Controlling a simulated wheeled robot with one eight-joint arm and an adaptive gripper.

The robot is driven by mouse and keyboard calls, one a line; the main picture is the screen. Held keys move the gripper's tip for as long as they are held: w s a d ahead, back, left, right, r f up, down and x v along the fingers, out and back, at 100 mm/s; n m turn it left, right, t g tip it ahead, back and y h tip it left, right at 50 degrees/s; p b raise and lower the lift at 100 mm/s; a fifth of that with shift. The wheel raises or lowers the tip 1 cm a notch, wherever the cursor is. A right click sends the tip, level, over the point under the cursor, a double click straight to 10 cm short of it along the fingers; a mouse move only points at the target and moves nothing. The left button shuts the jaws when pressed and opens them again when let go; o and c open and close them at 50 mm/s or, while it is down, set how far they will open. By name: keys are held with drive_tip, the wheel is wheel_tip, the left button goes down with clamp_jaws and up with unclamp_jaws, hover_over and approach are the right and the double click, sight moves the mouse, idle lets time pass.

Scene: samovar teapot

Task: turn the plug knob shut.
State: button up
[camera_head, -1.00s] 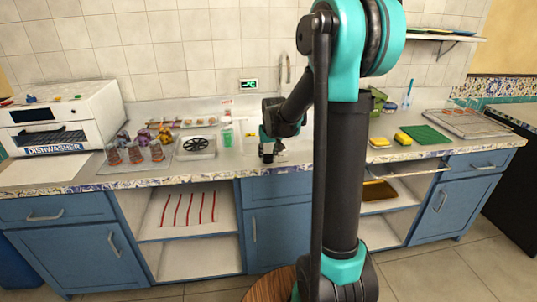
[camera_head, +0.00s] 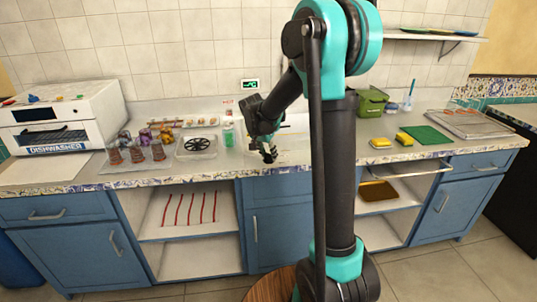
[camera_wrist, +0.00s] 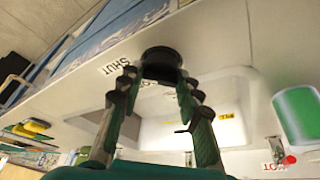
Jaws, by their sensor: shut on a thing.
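The plug knob (camera_wrist: 161,60) is a round black knob on the pale counter by the sink in the wrist view. The word SHUT (camera_wrist: 114,65) is printed to its left; other lettering beside it is mostly covered by the fingers. My gripper (camera_wrist: 160,76) has its two ridged fingers on either side of the knob and is shut on it. Which way the knob points cannot be made out. In the head view my gripper (camera_head: 269,156) reaches down, tilted, to the counter's front part by the sink; the knob is hidden there.
The white sink basin (camera_wrist: 192,112) lies close to the knob. A green bottle (camera_wrist: 298,115) shows at the right of the wrist view. In the head view, a tray (camera_head: 120,165) with several glasses stands left, and a yellow sponge (camera_head: 381,142) lies right of the arm.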

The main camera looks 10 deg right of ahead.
drive_tip(key=shift+m, duration=0.4)
drive_tip(key=o, duration=1.2)
drive_tip(key=v, duration=1.2)
drive_tip(key=shift+w+a, duration=0.1)
drive_tip(key=shift+w, duration=0.05)
drive_tip(key=s+d+f+n+y, duration=0.1)
drive_tip(key=s+d+f+n, duration=0.1)
drive_tip(key=s+f, duration=0.3)
drive_tip(key=s+d+f+n+y, duration=0.1)
drive_tip(key=s+d+f+n, duration=0.2)
drive_tip(key=s, duration=1)
drive_tip(key=s+d+f+n+y, duration=0.1)
drive_tip(key=s+f+n, duration=0.3)
drive_tip(key=s+f, duration=0.5)
drive_tip(key=shift+d+t, duration=0.4)
drive_tip(key=shift+d, duration=0.45)
